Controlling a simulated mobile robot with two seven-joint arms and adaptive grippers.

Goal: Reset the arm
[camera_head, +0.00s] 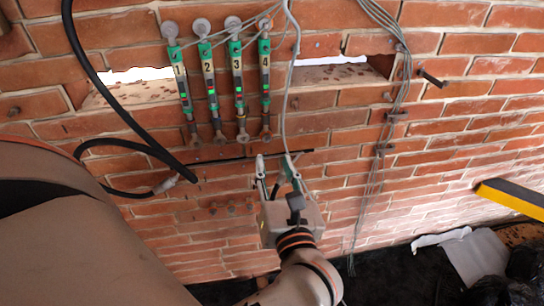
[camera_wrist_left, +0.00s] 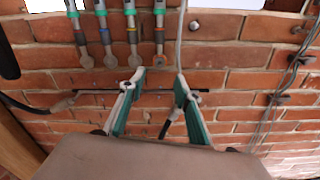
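My left gripper (camera_head: 274,165) is in front of the brick wall (camera_head: 440,165), below the numbered gauges, with its arm coming up from the bottom of the head view. Its two green-and-grey fingers are apart, and I see nothing held between the tips. The right gripper is not in view.
Several numbered green-and-grey gauges (camera_head: 238,80) hang across a wall slot. A thin dark rod (camera_head: 250,157) runs along the wall behind the fingertips. A thick black cable (camera_head: 90,70) hangs left, grey wires (camera_head: 400,90) right. A yellow-and-black beam (camera_head: 512,196) lies right.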

